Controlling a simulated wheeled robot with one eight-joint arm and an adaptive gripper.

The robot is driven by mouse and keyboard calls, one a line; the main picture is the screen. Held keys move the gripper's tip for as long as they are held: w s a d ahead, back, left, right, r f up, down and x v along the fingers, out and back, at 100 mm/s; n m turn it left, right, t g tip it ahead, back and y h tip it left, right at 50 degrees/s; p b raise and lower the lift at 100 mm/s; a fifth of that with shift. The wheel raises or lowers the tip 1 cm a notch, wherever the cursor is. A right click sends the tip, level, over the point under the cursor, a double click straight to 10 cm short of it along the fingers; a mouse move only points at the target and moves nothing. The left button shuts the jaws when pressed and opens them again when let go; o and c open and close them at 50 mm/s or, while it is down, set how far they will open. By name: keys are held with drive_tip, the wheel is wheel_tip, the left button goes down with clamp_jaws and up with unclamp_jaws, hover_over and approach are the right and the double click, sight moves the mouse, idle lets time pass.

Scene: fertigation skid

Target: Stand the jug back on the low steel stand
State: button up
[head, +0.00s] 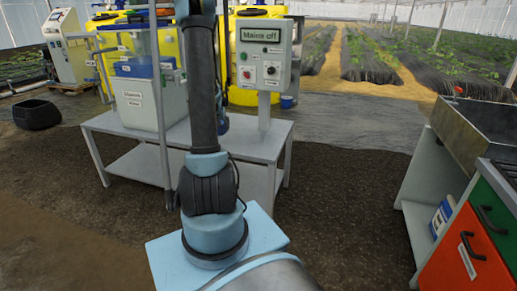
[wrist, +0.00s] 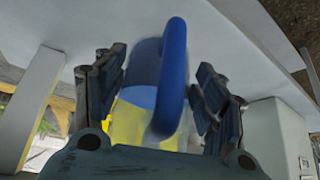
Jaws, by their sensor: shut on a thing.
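In the wrist view my gripper (wrist: 160,68) has its dark fingers either side of the jug's thick blue handle (wrist: 173,75) and is shut on the jug. The jug's body shows blue and yellow behind the handle, partly covered by it and the fingers. In the head view my arm hides most of the gripper and jug. A low grey table-like stand (head: 268,142) with a lower shelf is behind my arm; I cannot tell for sure that it is the steel stand. A pale flat surface (wrist: 230,38) is close beyond the jug in the wrist view.
A labelled pale tank (head: 150,103) occupies the grey stand's left part. A "Mains off" control box (head: 262,52) stands on a post at its right. Yellow tanks (head: 247,88) are behind. A cabinet with orange and green fronts (head: 475,255) is at right. Dark floor between is clear.

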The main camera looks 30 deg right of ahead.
drive_tip(key=s+d+r+m+g+h, duration=0.1)
drive_tip(key=s+d+m, duration=0.1)
drive_tip(key=s+d, duration=0.5)
drive_tip(key=s+d+r+m+h, duration=0.15)
drive_tip(key=s+d, duration=0.25)
drive_tip(key=d, duration=0.6)
drive_tip(key=shift+m+y, duration=0.25)
drive_tip(key=shift+m, duration=0.1)
drive_tip(key=shift+s+d+f, duration=0.1)
drive_tip(key=shift+d+f, duration=0.05)
drive_tip(key=shift+f, duration=2.3)
drive_tip(key=shift+s+d+f, duration=0.1)
drive_tip(key=shift+f, duration=2.35)
drive_tip(key=o, duration=1.5)
drive_tip(key=shift+o, duration=0.2)
drive_tip(key=shift+r, duration=0.1)
